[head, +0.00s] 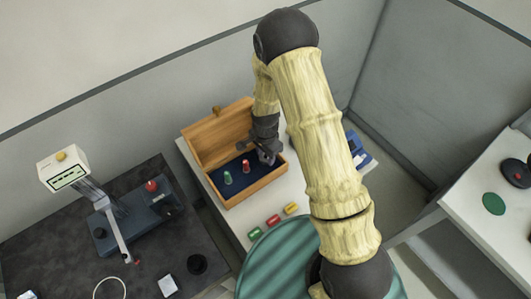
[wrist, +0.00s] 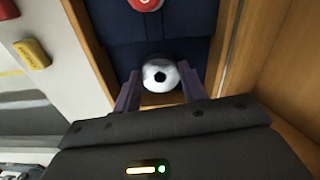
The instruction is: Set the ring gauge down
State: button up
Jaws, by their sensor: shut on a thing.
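The ring gauge (wrist: 160,76) is a small white-silver round piece with a dark hole in its centre. It sits between the two dark purple fingers of my gripper (wrist: 160,90) in the wrist view. My gripper (head: 268,157) is shut on it, at the right end of an open wooden box (head: 265,185) with a dark blue lining (head: 246,181). The gauge is hard to make out in the head view. I cannot tell whether its underside touches the lining.
A green peg (head: 227,178) and a red peg (head: 246,166) stand in the box. Green, red and yellow blocks (head: 291,208) lie on the white table in front. A measuring stand (head: 135,215) is at left. A blue item (head: 358,150) lies right of the box.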

jog(key=shift+f, duration=0.15)
jog(key=o, duration=1.2)
notch_tip(320, 180, up, 12)
jog(key=b, duration=0.3)
jog(key=shift+r, duration=0.2)
